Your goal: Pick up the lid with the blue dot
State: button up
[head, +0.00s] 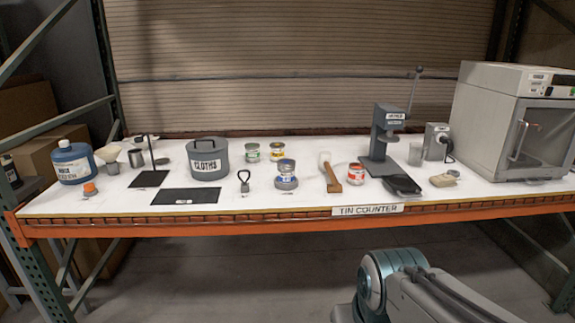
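I cannot make out a separate lid with a blue dot on the counter; details are too small. A small tin with a blue label (286,167) stands at the middle of the white counter (230,203), with a grey round base or tin (286,183) directly under it. Tins with green (252,152) and yellow (277,153) markings stand behind it. A tin with a red label (356,174) stands to the right, past a wooden-handled mallet (331,178). My arm shows at the bottom right, below the counter edge; my gripper is not in view.
A grey lidded pot marked CLOTHS (208,165) and a black mat (187,196) lie left of the tins. A lever press (388,140) and a large grey cabinet (500,120) stand right. A blue bottle (72,164) stands far left. The orange front beam (250,227) edges the counter.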

aim_at(285, 163)
jog(key=z, duration=0.35)
jog(key=i, duration=1.75)
jog(key=u, duration=0.55)
